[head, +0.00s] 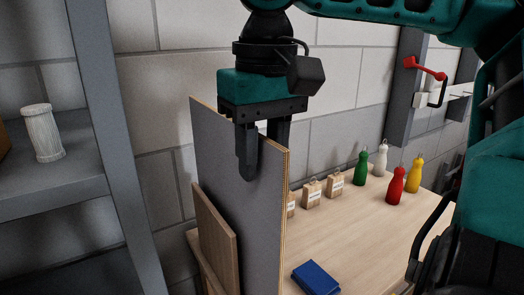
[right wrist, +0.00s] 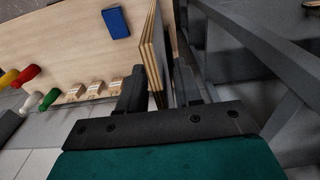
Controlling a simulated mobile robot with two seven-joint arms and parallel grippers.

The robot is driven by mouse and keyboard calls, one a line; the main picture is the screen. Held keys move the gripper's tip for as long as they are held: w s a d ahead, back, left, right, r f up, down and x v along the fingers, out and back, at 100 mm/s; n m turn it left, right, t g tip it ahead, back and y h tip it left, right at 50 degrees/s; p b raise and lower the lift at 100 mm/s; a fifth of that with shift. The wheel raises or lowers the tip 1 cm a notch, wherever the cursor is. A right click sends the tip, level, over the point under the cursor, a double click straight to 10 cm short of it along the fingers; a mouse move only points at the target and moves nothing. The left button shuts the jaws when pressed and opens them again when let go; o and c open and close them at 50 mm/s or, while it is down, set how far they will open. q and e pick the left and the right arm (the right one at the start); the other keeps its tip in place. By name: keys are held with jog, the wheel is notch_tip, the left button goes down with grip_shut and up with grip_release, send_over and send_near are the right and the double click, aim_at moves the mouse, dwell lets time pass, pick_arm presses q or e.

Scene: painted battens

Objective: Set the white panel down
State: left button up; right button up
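The panel (head: 240,190) shows a pale grey face in the head view and has plywood edges. It stands upright on its edge at the left end of the wooden table. Its edges show in the right wrist view (right wrist: 153,50). My right gripper (head: 264,160) points down over the panel's top edge, one finger on each side. In the right wrist view (right wrist: 158,88) the fingers stand apart, with a gap between the panel and the right-hand finger. The panel's lower edge is hidden. My left gripper is not in view.
A brown board (head: 215,240) stands beside the panel's grey face. On the table (head: 365,225) are a blue block (head: 315,278), several small tagged wooden blocks (head: 312,194) and green, white, red and yellow bottles (head: 396,186). A grey shelf (head: 60,190) stands at left. The table's middle is clear.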

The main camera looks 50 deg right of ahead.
jog(key=shift+o, duration=0.4)
notch_tip(320, 180, up, 13)
jog(key=shift+s, duration=0.25)
jog(key=shift+a+r, duration=0.1)
dwell(0.6)
